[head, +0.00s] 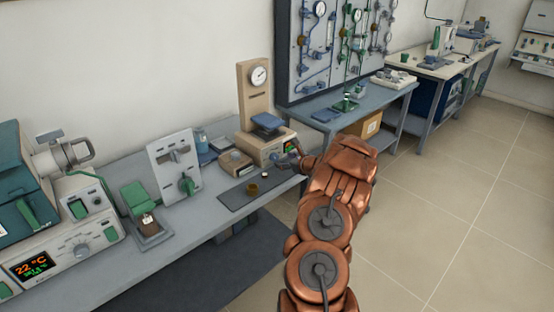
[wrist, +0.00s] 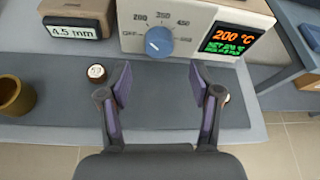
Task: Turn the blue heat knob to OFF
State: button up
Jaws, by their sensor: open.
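The blue heat knob (wrist: 159,41) is on the cream front panel of the beige device (wrist: 205,15), with a printed dial from OFF on the left through higher numbers. A small pale mark shows on the knob, but its exact setting is hard to read. The panel display (wrist: 232,39) reads 200 °C in orange. My gripper (wrist: 160,82) is open and empty, its fingers apart on either side of the knob's line and short of the panel.
A small round dark piece with a pale top (wrist: 96,72) and a brass cup (wrist: 14,95) stand on the grey mat left of my gripper. A box reading 4.5 mm (wrist: 72,28) sits left of the panel. The bench edge is close below.

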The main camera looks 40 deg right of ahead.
aim_at(276, 158)
jog(key=shift+p+x, duration=0.7)
jog(key=shift+x, duration=2.2)
jog(key=c, duration=1.1)
jog(key=shift+f, duration=0.1)
jog(key=shift+c, duration=0.2)
